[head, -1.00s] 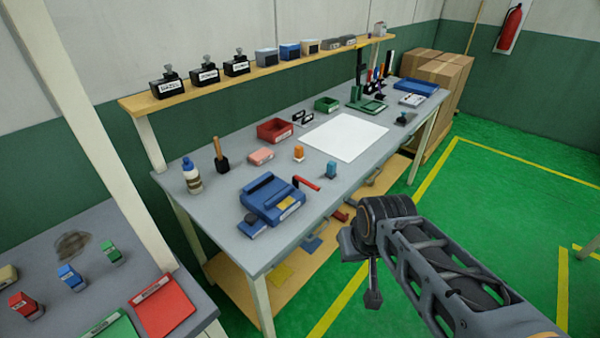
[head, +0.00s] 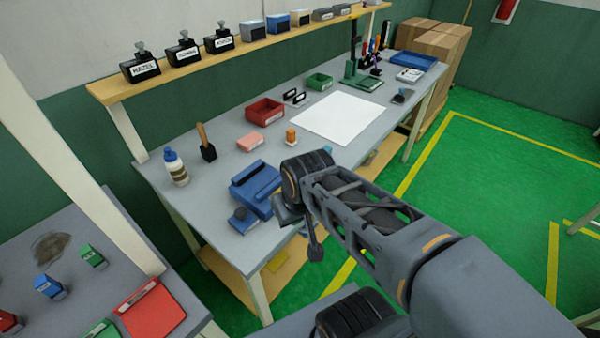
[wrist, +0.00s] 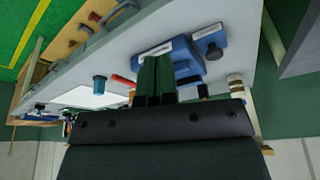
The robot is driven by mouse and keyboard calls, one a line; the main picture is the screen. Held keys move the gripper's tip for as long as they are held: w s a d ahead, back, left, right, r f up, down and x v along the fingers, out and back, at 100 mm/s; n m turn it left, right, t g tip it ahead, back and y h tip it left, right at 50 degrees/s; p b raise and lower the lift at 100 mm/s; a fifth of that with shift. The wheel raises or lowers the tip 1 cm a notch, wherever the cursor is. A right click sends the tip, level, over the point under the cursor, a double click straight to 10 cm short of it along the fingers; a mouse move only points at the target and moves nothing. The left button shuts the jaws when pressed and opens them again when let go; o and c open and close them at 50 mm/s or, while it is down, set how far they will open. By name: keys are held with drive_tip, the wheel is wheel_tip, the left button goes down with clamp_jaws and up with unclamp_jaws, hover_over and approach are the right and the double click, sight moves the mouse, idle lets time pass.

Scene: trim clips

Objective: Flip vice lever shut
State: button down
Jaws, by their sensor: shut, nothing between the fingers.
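The blue vice (head: 250,180) sits near the front edge of the grey workbench (head: 208,222). My arm covers its right part and lever in the head view. In the wrist view the vice (wrist: 188,58) shows upside down, and its red lever (wrist: 122,81) shows to the left of my fingers. My gripper (head: 315,250) hangs at the bench's front side in the head view, apart from the vice as far as I can tell. Its fingers (wrist: 157,75) are closed together and empty in the wrist view, overlapping part of the vice.
A white sheet (head: 338,117) lies farther along. The floor at right is open.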

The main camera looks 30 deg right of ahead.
drive_tip(key=w+d+r+n+g+h+b, duration=0.1)
drive_tip(key=w+n+b, duration=0.3)
drive_tip(key=n, duration=0.7)
drive_tip(key=w+d+r+n+g+h+b, duration=0.1)
drive_tip(key=w+d+r+n+h+b, duration=0.1)
drive_tip(key=w+n+b, duration=0.3)
drive_tip(key=shift+w+d+r+n, duration=0.25)
drive_tip(key=shift+w+r+n, duration=0.3)
drive_tip(key=shift+w+n, duration=2.25)
drive_tip(key=shift+s+n, duration=0.6)
drive_tip(key=shift+f, duration=0.1)
